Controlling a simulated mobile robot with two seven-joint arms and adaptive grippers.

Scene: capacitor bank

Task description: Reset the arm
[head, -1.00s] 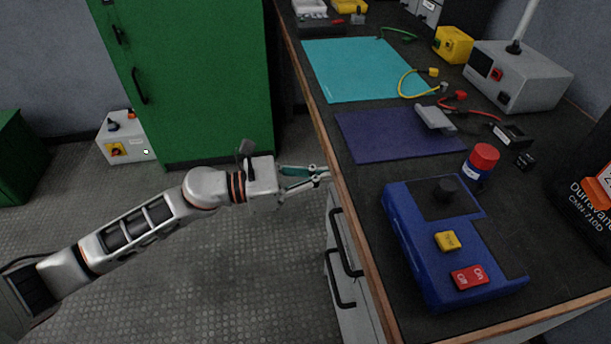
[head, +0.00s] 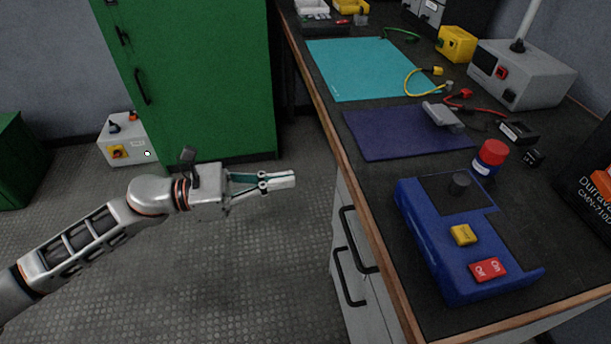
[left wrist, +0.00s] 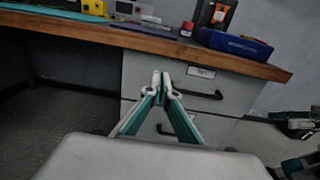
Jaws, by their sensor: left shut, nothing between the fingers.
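My left arm comes in from the left in the head view. Its gripper (head: 292,179) is shut and empty, held over the open floor to the left of the workbench. In the left wrist view the fingers (left wrist: 161,76) meet at their tips, with nothing between them. Behind them are the bench's drawers (left wrist: 185,85). My right gripper does not show in the head view.
The workbench (head: 350,185) carries a blue control box (head: 440,262), a red-capped container (head: 490,157), a dark blue mat (head: 385,135), a teal mat (head: 350,75) and a grey device (head: 530,75). A green cabinet (head: 205,80) and a white box (head: 125,150) stand behind the arm. Floor around the gripper is clear.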

